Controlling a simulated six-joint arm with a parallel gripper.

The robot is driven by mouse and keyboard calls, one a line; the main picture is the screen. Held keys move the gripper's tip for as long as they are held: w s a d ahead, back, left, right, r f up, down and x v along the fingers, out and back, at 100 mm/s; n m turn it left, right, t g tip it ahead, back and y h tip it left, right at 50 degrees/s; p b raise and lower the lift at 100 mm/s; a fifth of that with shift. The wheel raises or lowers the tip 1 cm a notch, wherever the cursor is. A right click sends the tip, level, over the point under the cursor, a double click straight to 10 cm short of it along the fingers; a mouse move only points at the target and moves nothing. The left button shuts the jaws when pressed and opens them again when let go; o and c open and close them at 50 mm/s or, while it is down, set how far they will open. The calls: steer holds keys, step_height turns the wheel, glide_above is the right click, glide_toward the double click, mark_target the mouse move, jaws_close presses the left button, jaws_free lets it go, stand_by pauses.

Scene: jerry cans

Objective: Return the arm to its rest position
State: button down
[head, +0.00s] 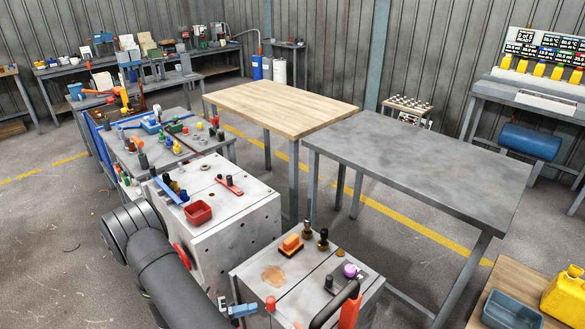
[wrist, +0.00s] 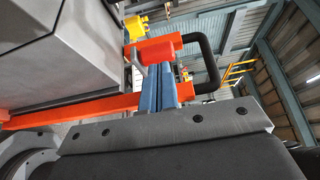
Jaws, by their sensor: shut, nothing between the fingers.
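My gripper (wrist: 159,86) shows in the wrist view as two blue fingers lying side by side. They are shut with nothing between them. An orange-red part with a black loop handle (wrist: 208,62) is close beside and behind the fingers; I cannot tell whether they touch. In the head view my dark grey arm (head: 170,270) runs down the lower left, beside the grey machine cabinets. The gripper cannot be made out with certainty there. A yellow jerry can (head: 565,296) stands at the lower right on a wooden-topped table (head: 505,275), next to a blue-grey bin (head: 510,312).
A white-grey cabinet (head: 235,235) with a red tray (head: 198,212) stands right of my arm. A nearer cabinet (head: 255,270) carries knobs and a black loop handle (head: 335,305). A wooden table (head: 280,108) and a grey table (head: 425,165) have bare tops.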

steer(key=shift+s+d, duration=0.15)
steer(key=shift+s, duration=0.9)
steer(key=shift+s+d, duration=0.1)
steer(key=shift+s, duration=0.9)
steer(key=shift+w, duration=0.1)
